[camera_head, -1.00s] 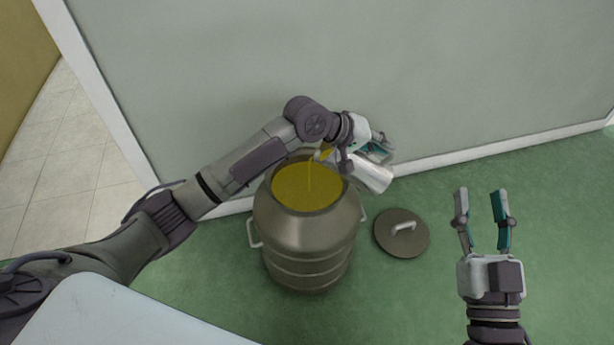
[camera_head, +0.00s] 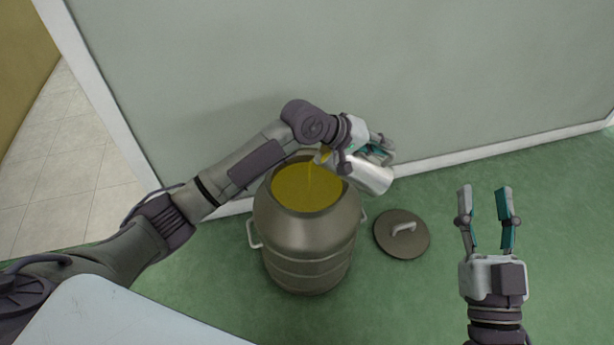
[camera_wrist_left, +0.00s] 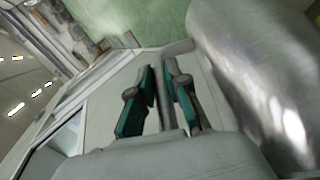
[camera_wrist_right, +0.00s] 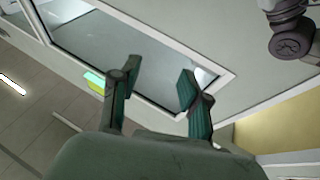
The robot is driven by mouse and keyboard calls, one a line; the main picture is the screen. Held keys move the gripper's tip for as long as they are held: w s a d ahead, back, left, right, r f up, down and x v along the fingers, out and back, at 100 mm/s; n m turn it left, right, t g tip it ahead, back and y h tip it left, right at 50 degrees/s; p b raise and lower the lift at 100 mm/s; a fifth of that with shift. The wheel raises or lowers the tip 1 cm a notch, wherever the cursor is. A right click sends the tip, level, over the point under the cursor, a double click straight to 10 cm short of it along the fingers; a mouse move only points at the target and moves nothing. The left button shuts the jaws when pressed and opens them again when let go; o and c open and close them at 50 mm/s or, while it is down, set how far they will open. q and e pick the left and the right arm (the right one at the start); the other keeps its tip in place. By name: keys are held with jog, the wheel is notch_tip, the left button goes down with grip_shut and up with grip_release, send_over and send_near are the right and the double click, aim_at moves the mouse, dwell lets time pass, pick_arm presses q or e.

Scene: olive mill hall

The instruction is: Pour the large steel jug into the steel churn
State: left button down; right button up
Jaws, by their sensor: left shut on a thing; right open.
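The large steel jug (camera_head: 370,177) is tilted over the right rim of the steel churn (camera_head: 308,240), its mouth toward the churn's opening. Yellow oil shows at the jug's mouth, and a faint thin stream falls into the churn. The churn stands upright, with yellow oil (camera_head: 305,190) visible across its wide mouth. My left gripper (camera_head: 378,150) is shut on the jug's handle. In the left wrist view the fingers (camera_wrist_left: 163,95) close around the handle, beside the shiny jug body (camera_wrist_left: 255,75). My right gripper (camera_head: 485,190) is open and empty, right of the churn.
A round lid (camera_head: 385,238) with a bar handle lies on the green floor, right of the churn. A grey-green wall (camera_head: 450,80) rises close behind the churn. A pale surface (camera_head: 130,315) is at the lower left. Green floor around my right gripper is clear.

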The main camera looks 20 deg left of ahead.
pick_arm(q)
jog(key=shift+a, duration=0.15)
pick_arm(e)
jog(key=shift+s+r+t, duration=0.3)
jog(key=shift+r+t, duration=0.1)
jog(key=shift+r, duration=0.15)
dwell(0.6)
pick_arm(q)
jog(key=shift+a+f+h+b, duration=0.15)
jog(key=shift+a+h+b, duration=0.05)
jog(key=shift+h+b, duration=0.35)
pick_arm(e)
jog(key=shift+s+r+t+y, duration=0.2)
jog(key=shift+s+r+t, duration=0.3)
jog(key=shift+r, duration=0.2)
jog(key=shift+s+r+t+y, duration=0.2)
jog(key=shift+s+r+t, duration=0.15)
jog(key=shift+r+t, duration=0.3)
pick_arm(q)
jog(key=shift+a, duration=0.1)
pick_arm(e)
jog(key=shift+s+r+t, duration=0.45)
jog(key=shift+s+r, duration=0.15)
